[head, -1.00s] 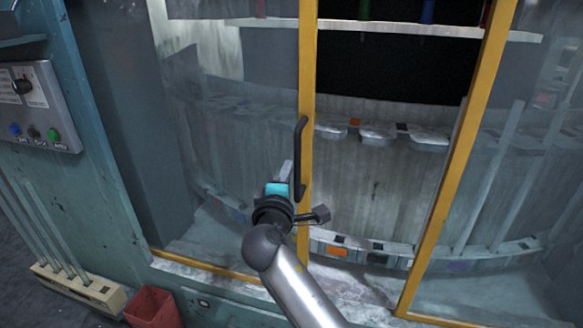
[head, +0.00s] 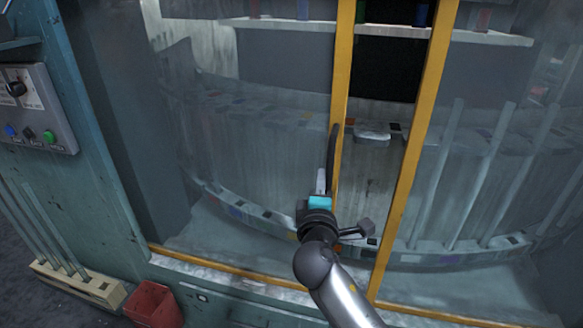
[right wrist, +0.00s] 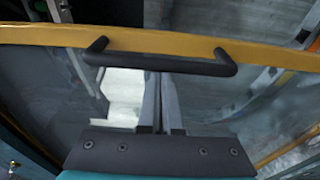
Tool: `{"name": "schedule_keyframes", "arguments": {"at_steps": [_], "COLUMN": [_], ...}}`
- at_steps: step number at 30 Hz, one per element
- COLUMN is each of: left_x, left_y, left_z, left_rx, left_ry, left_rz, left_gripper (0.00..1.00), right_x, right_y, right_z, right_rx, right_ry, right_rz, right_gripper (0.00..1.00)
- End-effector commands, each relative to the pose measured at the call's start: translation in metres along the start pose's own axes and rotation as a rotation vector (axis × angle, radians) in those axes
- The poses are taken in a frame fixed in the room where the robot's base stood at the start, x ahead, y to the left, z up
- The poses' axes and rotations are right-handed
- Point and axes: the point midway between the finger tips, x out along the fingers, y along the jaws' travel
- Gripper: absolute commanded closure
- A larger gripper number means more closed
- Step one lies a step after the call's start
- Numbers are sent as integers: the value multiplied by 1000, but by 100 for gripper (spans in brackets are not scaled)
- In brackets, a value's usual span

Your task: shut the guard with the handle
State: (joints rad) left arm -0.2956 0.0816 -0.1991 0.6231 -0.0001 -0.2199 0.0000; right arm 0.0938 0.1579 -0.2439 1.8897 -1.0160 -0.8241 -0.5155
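The guard (head: 343,90) is a clear sliding panel with a yellow frame, in the middle of the head view. A gap is open between its right edge and the yellow post (head: 410,160) to the right. The black bar handle (head: 333,150) stands upright on the guard's edge. My right gripper (head: 321,182) is at the handle's lower part, on its left side. My left gripper is not in view.
A control box (head: 35,110) with a knob and buttons is on the teal frame at left. A red bin (head: 153,304) and a rack of rods (head: 78,285) stand at lower left. Inside the cabinet is a shelf (head: 395,30) with coloured tubes.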

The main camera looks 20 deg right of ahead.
Motion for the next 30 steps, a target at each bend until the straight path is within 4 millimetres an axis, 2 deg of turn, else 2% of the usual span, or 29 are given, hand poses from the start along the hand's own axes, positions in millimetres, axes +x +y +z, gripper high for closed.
{"name": "schedule_keyframes", "arguments": {"at_steps": [1, 3, 10, 16, 30], "left_x": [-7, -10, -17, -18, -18], "left_y": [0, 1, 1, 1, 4], "left_z": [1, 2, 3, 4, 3], "left_rx": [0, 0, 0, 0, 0], "left_ry": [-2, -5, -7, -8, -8], "left_rz": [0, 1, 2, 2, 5], "left_gripper": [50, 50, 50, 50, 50], "right_x": [-1, -3, -8, -9, -6], "right_y": [3, 3, 1, 0, 0], "right_z": [16, 30, 61, 69, 70], "right_rx": [-6, -5, -2, 0, 0], "right_ry": [-8, -7, -3, -2, -6], "right_rz": [1, 1, 1, 1, 0], "right_gripper": [100, 100, 100, 100, 100]}}
